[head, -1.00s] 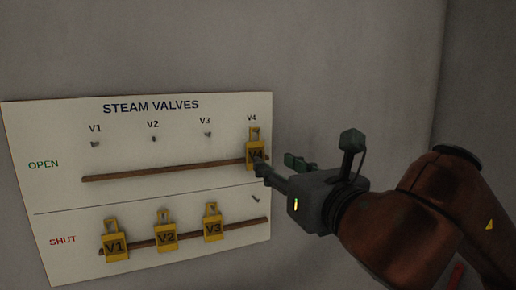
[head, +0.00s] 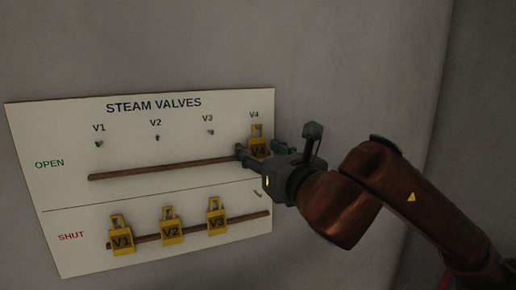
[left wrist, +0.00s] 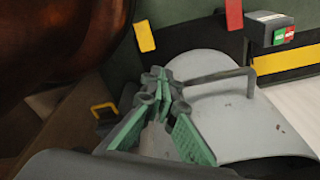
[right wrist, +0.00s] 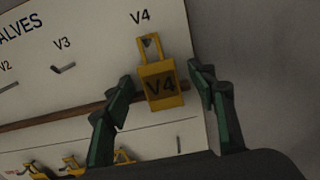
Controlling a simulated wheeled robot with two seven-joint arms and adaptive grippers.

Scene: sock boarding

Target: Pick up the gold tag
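The gold tag marked V4 (head: 258,148) hangs from its hook in the OPEN row, at the right end of the board. It also shows upright in the right wrist view (right wrist: 161,90). My right gripper (right wrist: 161,77) is open, with one finger on each side of the tag; a gap shows at least on the right. In the head view the right gripper (head: 258,153) covers the tag's lower part. My left gripper (left wrist: 164,88) shows only in the left wrist view, far from the board, with its fingertips together and nothing seen held.
The STEAM VALVES board (head: 70,135) is on a grey wall. A brown rail (head: 150,171) runs below the OPEN hooks. Gold tags V1 (head: 121,240), V2 (head: 172,232) and V3 (head: 217,225) hang in the SHUT row; the V4 hook (head: 258,194) there is bare.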

